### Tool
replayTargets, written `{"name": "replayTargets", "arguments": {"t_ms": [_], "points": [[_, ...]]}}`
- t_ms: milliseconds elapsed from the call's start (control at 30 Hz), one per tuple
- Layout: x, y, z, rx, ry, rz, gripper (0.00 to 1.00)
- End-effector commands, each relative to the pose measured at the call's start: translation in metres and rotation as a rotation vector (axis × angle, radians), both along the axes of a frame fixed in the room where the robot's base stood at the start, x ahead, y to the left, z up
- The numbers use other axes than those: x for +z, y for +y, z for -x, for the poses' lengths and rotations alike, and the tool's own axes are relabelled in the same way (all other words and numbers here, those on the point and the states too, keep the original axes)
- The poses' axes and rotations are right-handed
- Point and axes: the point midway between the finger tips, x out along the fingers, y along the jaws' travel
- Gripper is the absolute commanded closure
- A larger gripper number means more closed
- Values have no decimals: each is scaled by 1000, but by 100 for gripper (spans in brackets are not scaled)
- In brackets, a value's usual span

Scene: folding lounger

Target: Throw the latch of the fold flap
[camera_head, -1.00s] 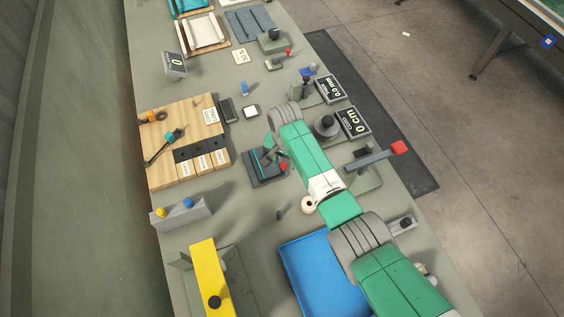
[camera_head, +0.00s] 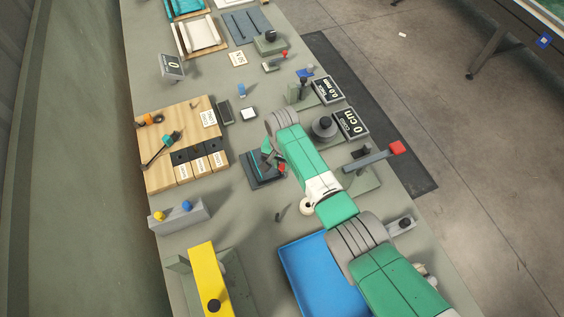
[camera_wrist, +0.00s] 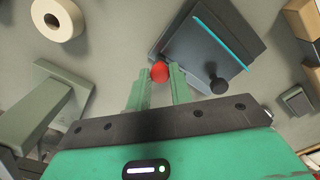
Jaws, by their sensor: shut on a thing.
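The fold flap unit is a dark grey plate (camera_wrist: 190,50) with a teal stripe along one edge, at the top centre right of the wrist view. In the head view the unit (camera_head: 262,184) lies mid-bench, partly hidden by my arm. A red latch knob (camera_wrist: 159,71) sits at its near corner; it also shows in the head view (camera_head: 282,168). My gripper (camera_wrist: 161,76) is shut on the red knob, one green finger on each side. A black knob (camera_wrist: 218,86) stands on the plate to the right of my fingers.
A cream roll (camera_wrist: 58,18) and a grey-green bracket (camera_wrist: 45,115) stand left of my gripper. In the head view, a wooden board (camera_head: 160,178) lies to the left and a blue tray (camera_head: 312,275) nearer. A counter reading 0 cm (camera_head: 350,123) stands right.

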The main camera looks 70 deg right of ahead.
Motion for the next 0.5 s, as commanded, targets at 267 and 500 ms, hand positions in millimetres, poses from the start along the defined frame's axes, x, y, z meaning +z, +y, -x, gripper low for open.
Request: {"name": "replayTargets", "arguments": {"t_ms": [267, 500], "points": [[1, 0, -1, 211, -1, 1, 100], [1, 0, -1, 440, 0, 0, 100]]}}
